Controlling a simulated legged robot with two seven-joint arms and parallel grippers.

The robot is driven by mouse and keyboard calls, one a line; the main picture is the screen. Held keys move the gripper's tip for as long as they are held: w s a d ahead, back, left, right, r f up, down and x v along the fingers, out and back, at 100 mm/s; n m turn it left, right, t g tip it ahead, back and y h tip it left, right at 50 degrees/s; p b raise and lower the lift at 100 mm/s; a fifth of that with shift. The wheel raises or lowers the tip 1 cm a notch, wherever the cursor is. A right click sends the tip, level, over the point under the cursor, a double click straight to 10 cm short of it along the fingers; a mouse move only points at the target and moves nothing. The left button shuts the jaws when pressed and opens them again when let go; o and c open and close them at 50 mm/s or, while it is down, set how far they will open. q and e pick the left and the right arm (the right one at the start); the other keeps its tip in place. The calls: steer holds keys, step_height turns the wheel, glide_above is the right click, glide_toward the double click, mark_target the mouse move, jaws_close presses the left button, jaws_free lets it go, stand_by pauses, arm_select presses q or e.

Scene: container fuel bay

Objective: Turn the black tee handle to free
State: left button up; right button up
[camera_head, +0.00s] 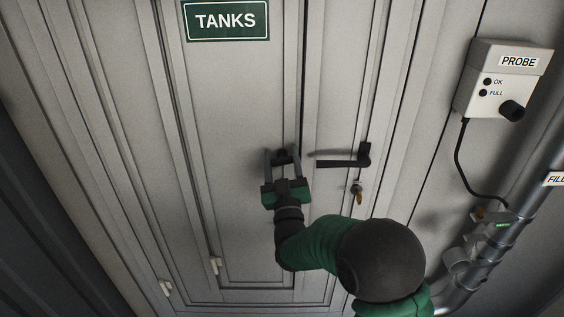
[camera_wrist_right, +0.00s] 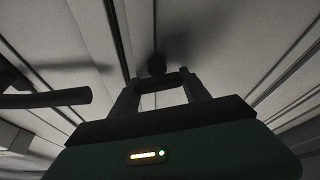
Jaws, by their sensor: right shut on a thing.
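The black tee handle (camera_head: 284,156) is on the grey door, left of the door's seam. In the wrist view its dark shaft (camera_wrist_right: 157,66) shows just beyond my fingertips. My right gripper (camera_head: 282,158) reaches up from below, its two fingers on either side of the tee handle and shut on it. The handle's exact angle cannot be told. My left gripper is in neither view.
A black lever handle (camera_head: 346,161) sticks out close to the right of my gripper, also at left in the wrist view (camera_wrist_right: 48,98). A brass key (camera_head: 358,192) hangs below it. A TANKS sign (camera_head: 226,20) is above. A PROBE box (camera_head: 500,82) and pipes (camera_head: 490,245) are at right.

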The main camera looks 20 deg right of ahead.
steer(key=n+y+b, duration=0.2)
steer(key=n, duration=0.3)
steer(key=shift+a+f, duration=0.1)
steer(key=n+y, duration=0.1)
steer(key=n, duration=0.1)
steer(key=n+g+y+b, duration=0.1)
steer(key=n, duration=0.2)
steer(key=shift+a+y, duration=0.1)
steer(key=shift+y, duration=0.2)
steer(key=n+g+y+b, duration=0.1)
steer(key=n, duration=0.3)
steer(key=shift+f, duration=0.1)
steer(key=shift+a+f+n+g+b, duration=0.15)
steer(key=shift+n+g+b, duration=0.65)
steer(key=shift+n, duration=1.4)
steer(key=o, duration=1.4)
